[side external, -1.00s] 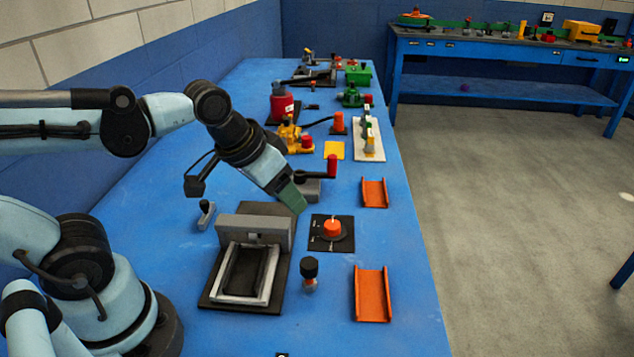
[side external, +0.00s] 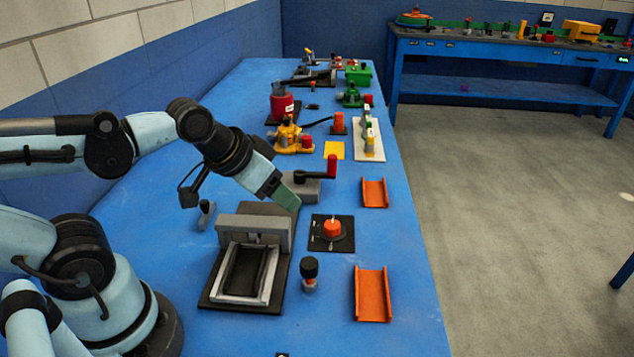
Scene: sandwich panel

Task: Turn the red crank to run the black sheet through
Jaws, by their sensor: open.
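The red crank handle (side external: 332,166) stands upright at the end of a dark arm on a grey block (side external: 302,188), near the middle of the table. My gripper (side external: 288,201) has green fingers pointing down and right, just in front of the grey block and left of the crank handle. It is open and holds nothing visible; the gap between its fingers does not show from this side. A dark sheet-like panel (side external: 246,268) lies inside a light grey frame in front of a grey upright (side external: 253,229). I cannot tell whether this is the black sheet.
An orange-red knob (side external: 332,229) on a black plate sits right of the grey upright. A small grey lever (side external: 207,213) stands left. The blue table (side external: 420,320) is clear along its right edge.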

